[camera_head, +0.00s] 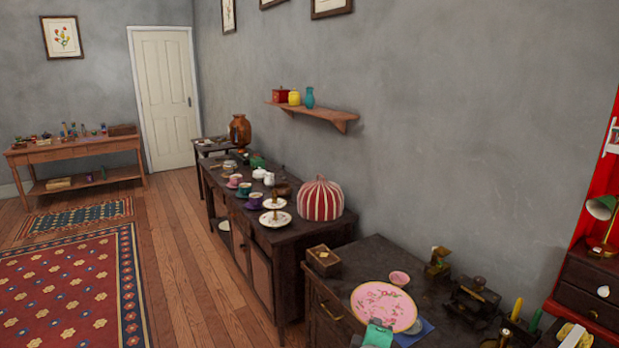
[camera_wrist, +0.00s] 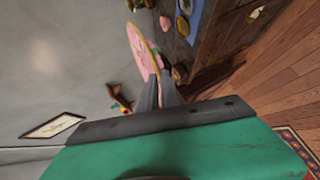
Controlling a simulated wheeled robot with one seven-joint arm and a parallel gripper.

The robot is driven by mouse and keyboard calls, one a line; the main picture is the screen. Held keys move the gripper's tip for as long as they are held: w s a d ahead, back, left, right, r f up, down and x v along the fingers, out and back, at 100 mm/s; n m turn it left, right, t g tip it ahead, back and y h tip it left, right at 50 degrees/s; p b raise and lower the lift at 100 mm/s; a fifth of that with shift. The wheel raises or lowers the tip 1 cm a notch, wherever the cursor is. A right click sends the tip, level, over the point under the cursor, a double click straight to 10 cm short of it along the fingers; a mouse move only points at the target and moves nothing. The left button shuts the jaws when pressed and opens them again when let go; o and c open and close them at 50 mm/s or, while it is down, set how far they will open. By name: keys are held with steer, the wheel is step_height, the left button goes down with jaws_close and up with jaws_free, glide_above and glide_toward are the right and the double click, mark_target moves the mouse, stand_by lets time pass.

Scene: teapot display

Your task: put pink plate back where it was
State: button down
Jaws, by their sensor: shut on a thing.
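The pink plate (camera_head: 384,304) has a floral pattern and a yellowish rim. It is over the near dark cabinet in the head view, its face turned toward the camera. My gripper (camera_head: 380,326), with a teal body, is at the plate's lower edge. In the wrist view the plate (camera_wrist: 138,48) shows nearly edge-on, with its rim between the fingertips of my gripper (camera_wrist: 158,78), which is shut on it. A blue cloth or mat (camera_head: 417,331) lies on the cabinet, partly hidden behind the plate. The gap between plate and cabinet top is hard to judge.
On the near cabinet (camera_head: 340,262) are a pink bowl (camera_head: 399,278) behind the plate, a wooden box (camera_head: 323,261) to the left and dark metal devices (camera_head: 472,296) to the right. A long sideboard beyond carries a striped dome (camera_head: 320,200), cups and a tiered stand (camera_head: 275,218).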

steer(key=s+a+f+n+y, duration=0.1)
steer(key=a+f+n+y, duration=0.2)
steer(key=a, duration=0.4)
steer(key=s+a+f+n+y, duration=0.1)
steer(key=s+a+n+y, duration=0.1)
steer(key=a+n+y, duration=0.4)
steer(key=w+d+r+m+h, duration=0.2)
steer(key=d+r+m+h, duration=0.3)
steer(key=d, duration=0.8)
steer(key=shift+w+r+m+t, duration=0.2)
steer(key=shift+r+m+t, duration=0.1)
steer(key=shift+r, duration=0.3)
